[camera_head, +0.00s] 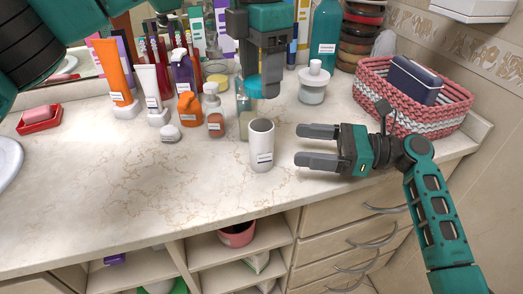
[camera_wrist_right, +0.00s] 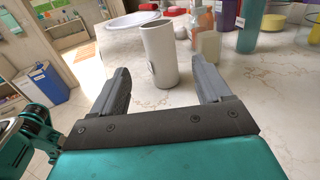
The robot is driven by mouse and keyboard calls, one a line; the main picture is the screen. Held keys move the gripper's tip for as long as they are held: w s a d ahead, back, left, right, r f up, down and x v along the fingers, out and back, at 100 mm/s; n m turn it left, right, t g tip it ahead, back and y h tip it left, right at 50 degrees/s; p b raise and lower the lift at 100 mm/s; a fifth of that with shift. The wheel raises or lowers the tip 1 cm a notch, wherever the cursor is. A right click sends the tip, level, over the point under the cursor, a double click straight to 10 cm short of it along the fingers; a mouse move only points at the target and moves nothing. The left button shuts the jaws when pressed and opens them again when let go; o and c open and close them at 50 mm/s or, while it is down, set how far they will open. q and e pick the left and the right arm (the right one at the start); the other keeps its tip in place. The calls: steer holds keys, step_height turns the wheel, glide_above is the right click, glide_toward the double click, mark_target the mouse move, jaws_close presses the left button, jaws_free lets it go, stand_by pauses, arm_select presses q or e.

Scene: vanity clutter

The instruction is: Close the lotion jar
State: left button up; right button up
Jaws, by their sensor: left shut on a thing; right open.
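A white cylindrical container (camera_head: 261,146) with a small label, likely the lotion jar, stands upright near the counter's front edge; its grey top looks uncovered. In the right wrist view the container (camera_wrist_right: 158,55) stands ahead between the open fingers (camera_wrist_right: 160,88).
A white-lidded jar (camera_head: 313,84) and woven basket (camera_head: 450,112) are at the back right. The front-left counter is clear.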

mark_target(261, 140)
steer(key=a, duration=0.3)
steer(key=w+a, duration=0.1)
steer(key=a, duration=0.5)
steer(key=shift+w+a, duration=0.15)
steer(key=shift+w, duration=0.05)
jaws_close()
arm_select(q)
steer(key=shift+f, duration=2.5)
